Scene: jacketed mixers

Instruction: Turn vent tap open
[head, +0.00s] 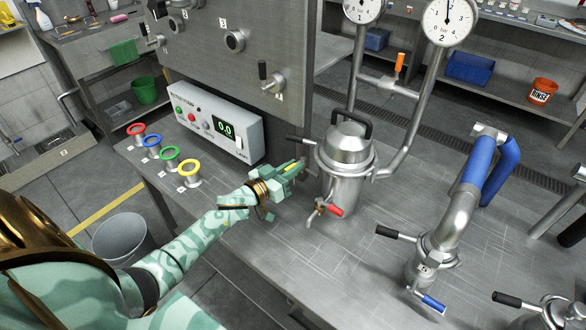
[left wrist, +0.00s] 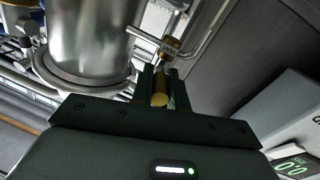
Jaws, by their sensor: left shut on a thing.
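A small tap with a yellow handle (head: 291,168) sits at the left side of the lidded steel vessel (head: 345,180) in the head view. My left gripper (head: 297,166) is shut on this handle, its arm reaching in from the lower left. In the left wrist view the handle's rounded yellow end (left wrist: 159,98) shows between the two dark fingers. Beyond it are a brass-coloured fitting (left wrist: 171,45) and a thin steel pipe beside the vessel (left wrist: 90,40). The fingers hide most of the tap in the head view. My right gripper is not in view.
A red-handled tap (head: 334,210) is low on the vessel's front, and an orange-handled tap (head: 399,62) is on the pipework behind. A control box (head: 215,122) stands left of my gripper, with several coloured rings nearby.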

